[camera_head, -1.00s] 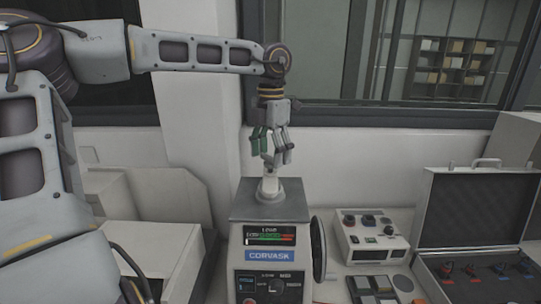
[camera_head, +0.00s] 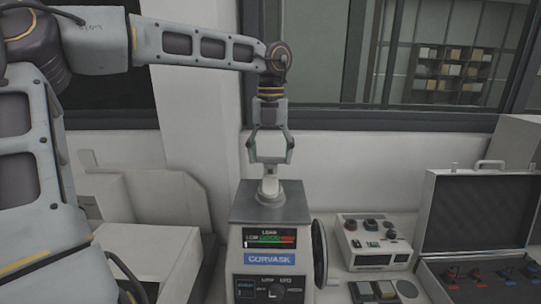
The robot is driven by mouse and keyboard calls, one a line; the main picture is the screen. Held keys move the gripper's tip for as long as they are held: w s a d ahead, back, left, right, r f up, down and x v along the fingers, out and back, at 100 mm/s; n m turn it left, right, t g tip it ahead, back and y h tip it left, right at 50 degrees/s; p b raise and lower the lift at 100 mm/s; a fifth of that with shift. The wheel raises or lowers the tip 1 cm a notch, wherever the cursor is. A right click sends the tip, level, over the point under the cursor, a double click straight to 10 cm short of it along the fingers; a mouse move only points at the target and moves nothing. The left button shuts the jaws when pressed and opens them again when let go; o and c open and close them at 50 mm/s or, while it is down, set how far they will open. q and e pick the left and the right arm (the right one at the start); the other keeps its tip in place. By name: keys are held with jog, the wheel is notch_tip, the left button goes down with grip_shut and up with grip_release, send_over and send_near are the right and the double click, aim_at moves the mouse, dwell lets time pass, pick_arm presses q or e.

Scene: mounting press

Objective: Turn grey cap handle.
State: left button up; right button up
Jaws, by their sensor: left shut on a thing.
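The mounting press (camera_head: 268,212) is a grey and white box with a "CORVASK" label, in the lower middle of the head view. A pale round cap (camera_head: 270,188) sits on its top, with the grey cap handle (camera_head: 270,161) above it. My left gripper (camera_head: 271,158) points straight down from above and is shut on the handle, one finger at each side. The fingers partly hide the handle's ends. My right gripper is not in view.
A dark handwheel (camera_head: 319,252) sticks out on the press's right side. A small control box (camera_head: 373,241) stands to its right, and an open case (camera_head: 478,230) with several small tools is at the far right. A wall and window are behind.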

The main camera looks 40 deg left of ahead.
pick_arm(q)
jog(key=shift+r+n, duration=0.15)
jog(key=shift+n, duration=0.25)
jog(key=o, duration=0.9)
jog(key=shift+c, duration=0.2)
jog(key=shift+o, duration=0.7)
notch_tip(320, 180, up, 12)
dwell(0.4)
